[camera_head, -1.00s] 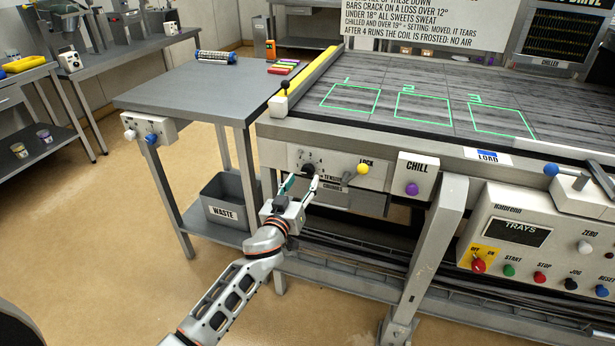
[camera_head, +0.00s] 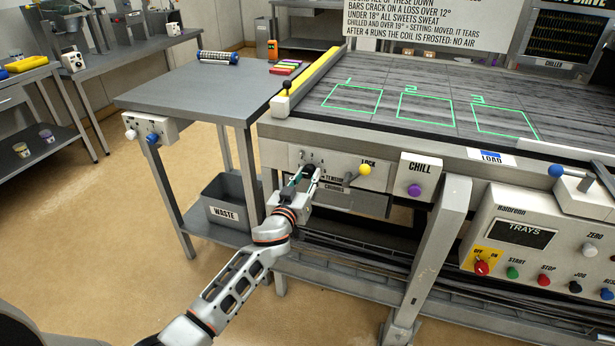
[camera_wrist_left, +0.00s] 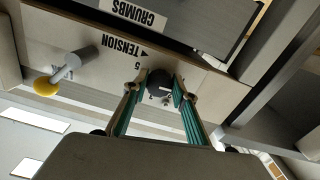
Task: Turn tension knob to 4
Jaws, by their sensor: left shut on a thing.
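The dark tension knob (camera_head: 308,171) is on the front panel (camera_head: 335,164) of the bench, above the TENSION label. My left gripper (camera_head: 305,179) is shut on the knob. In the left wrist view the knob (camera_wrist_left: 160,84) sits between the two teal-padded fingers, with a pale mark on its face. The TENSION label, an arrow and a 5 show upside down beside it. The rest of the scale is too small or hidden to read. My right gripper is not in view.
The LOCK lever with its yellow ball (camera_head: 364,170) stands out just right of the knob. A CHILL box with a purple button (camera_head: 414,190) is further right. The CRUMBS drawer (camera_head: 350,200) is below. A grey WASTE bin (camera_head: 228,207) stands at left.

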